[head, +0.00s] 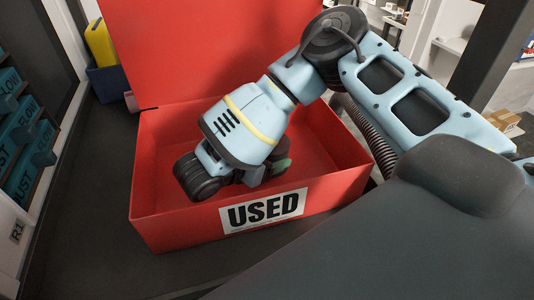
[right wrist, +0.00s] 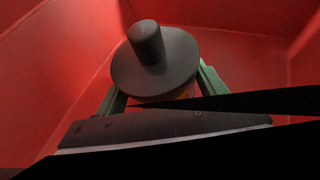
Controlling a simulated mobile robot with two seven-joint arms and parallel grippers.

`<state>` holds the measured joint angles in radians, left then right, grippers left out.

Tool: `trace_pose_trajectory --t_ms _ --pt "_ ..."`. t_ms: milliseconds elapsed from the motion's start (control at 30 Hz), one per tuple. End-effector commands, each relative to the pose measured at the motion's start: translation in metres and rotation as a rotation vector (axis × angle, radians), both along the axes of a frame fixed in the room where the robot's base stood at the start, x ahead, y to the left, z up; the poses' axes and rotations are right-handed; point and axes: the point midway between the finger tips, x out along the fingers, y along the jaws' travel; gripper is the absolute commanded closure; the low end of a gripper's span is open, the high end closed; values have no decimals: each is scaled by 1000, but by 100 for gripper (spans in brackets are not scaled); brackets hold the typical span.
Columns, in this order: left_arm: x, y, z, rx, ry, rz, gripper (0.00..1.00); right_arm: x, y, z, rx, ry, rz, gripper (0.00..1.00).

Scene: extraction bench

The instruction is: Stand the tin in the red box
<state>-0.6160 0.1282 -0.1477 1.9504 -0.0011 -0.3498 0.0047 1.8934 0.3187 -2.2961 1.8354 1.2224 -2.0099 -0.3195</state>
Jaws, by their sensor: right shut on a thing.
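The red box (head: 340,190) stands open on the dark bench, with a white "USED" label on its front wall. My right gripper (right wrist: 160,88) reaches down inside the box from the right. Its green fingers are shut on the tin (right wrist: 165,65), one on each side. The tin shows a dark grey round top with a knob, and a sliver of orange-yellow side below it. In the head view the tin is hidden by my wrist, and one green finger shows at its right. I cannot tell whether the tin's base touches the box floor. My left gripper is not in view.
The box's red lid (head: 205,45) stands raised at the back. A blue bin (head: 107,82) with a yellow thing (head: 101,42) stands behind at the left. Teal labelled drawers (head: 22,125) line the left edge. The bench is bare in front of and left of the box.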

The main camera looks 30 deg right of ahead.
Motion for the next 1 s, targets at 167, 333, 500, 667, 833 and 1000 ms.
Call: trace_pose_trajectory --t_ms 167,333,500,667,833,1000 --pt "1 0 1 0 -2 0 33 0 0 2 -1 -4 0 97" --pt "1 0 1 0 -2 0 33 0 0 -1 0 -3 0 97" --pt "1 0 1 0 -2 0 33 0 0 -2 1 -2 0 9" --pt "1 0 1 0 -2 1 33 0 0 -2 0 -1 1 6" --pt "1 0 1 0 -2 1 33 0 0 0 1 -2 0 6" --pt "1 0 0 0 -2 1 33 -3 16 8 0 -2 6 6"
